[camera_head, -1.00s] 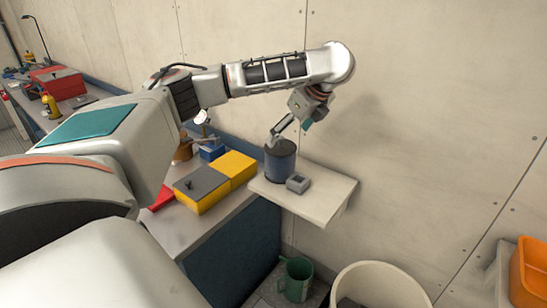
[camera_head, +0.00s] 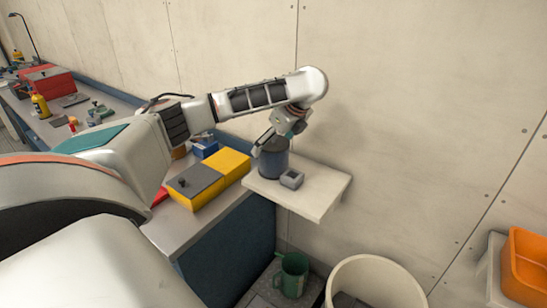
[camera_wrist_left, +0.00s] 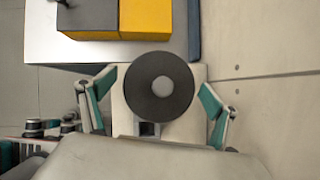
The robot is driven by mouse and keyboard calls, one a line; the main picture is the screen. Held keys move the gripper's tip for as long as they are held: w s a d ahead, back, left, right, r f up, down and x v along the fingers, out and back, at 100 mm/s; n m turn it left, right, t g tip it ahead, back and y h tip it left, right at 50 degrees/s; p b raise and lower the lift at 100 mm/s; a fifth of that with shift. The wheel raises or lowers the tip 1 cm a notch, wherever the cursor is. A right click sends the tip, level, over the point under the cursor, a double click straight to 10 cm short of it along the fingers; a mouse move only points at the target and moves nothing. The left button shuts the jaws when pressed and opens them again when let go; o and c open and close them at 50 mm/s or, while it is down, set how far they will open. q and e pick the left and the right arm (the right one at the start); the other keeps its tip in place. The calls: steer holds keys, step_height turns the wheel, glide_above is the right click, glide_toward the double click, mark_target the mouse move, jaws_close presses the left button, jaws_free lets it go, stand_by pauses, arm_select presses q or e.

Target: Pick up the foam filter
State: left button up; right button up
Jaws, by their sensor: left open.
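A dark blue-grey cylinder, which I take to be the foam filter (camera_head: 273,163), stands upright on a pale wall shelf (camera_head: 318,196). In the left wrist view the filter (camera_wrist_left: 160,87) is a dark round disc with a grey centre, seen from above. My left gripper (camera_head: 263,146) is at the filter's top and hides part of it. In its wrist view the open fingers (camera_wrist_left: 156,92) stand on either side of the disc, with gaps and nothing held. Whether they reach below the filter's top is unclear. My right gripper is not seen.
A small grey hollow block (camera_head: 292,179) sits close beside the filter. A yellow box with a grey part (camera_head: 209,179) stands on the bench left of the shelf. The wall is close behind. A green mug (camera_head: 292,276) and white bin (camera_head: 372,282) are below.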

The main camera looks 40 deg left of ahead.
arm_select(q)
steer(key=c, duration=1.2)
steer(key=shift+r, duration=0.1)
